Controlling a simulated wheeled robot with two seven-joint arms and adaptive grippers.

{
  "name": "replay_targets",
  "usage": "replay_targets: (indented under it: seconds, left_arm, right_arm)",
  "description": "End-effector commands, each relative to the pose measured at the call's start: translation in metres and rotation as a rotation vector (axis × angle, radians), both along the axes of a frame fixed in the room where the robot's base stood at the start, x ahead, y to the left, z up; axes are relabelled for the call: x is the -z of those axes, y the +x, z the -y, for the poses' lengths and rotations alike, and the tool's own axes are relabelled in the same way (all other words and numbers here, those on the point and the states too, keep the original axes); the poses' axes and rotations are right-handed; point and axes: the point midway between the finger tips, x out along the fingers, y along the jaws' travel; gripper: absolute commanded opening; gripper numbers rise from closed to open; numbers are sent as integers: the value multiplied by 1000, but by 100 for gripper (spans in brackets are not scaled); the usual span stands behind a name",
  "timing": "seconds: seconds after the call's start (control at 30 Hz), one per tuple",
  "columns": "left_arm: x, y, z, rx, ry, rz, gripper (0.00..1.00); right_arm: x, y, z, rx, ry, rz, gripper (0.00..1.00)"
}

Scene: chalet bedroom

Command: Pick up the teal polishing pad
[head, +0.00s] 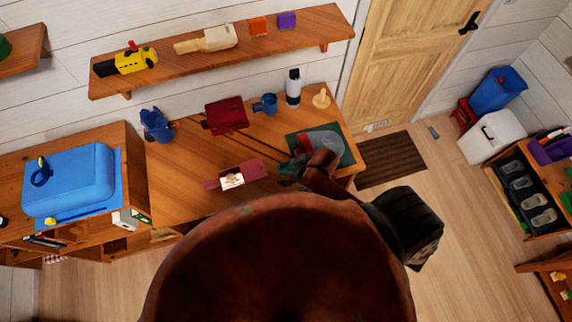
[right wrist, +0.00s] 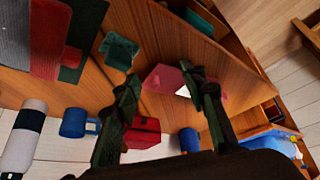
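The teal polishing pad (right wrist: 119,50) lies on the wooden desk (head: 185,193), in the upper left of the right wrist view, near the green mat. In the head view my right gripper hides most of it and I cannot clearly tell it from the fingers. My right gripper (head: 291,170) is over the front right part of the desk. In the right wrist view its two dark green fingers (right wrist: 168,92) stand apart with nothing held between them. The pad is beyond the left finger's tip, apart from it. My left gripper is not in view.
A pink board (head: 249,170) lies to the left. A red box (head: 225,115), blue mug (head: 265,104) and white-and-black bottle (head: 293,87) stand behind. Bare desk lies between them.

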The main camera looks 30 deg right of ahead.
Motion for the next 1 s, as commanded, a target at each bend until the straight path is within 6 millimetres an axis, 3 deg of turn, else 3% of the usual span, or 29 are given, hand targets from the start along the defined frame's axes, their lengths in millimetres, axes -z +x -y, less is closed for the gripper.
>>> replay_targets:
  seconds: [0.1,0.23,0.4,0.63,0.77,1.0]
  left_arm:
    - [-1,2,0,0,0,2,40]
    - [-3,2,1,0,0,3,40]
    - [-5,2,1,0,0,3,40]
    - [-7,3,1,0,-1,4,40]
    - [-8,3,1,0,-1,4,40]
    - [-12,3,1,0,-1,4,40]
  right_arm:
    - [4,21,-27,-210,2,21,39]
    - [16,34,-39,-431,-4,14,39]
    - [29,49,-4,-606,-33,-33,39]
    - [26,67,55,-641,-62,-71,39]
    - [28,71,64,-638,-63,-75,39]
    - [50,74,55,-638,-61,-76,39]
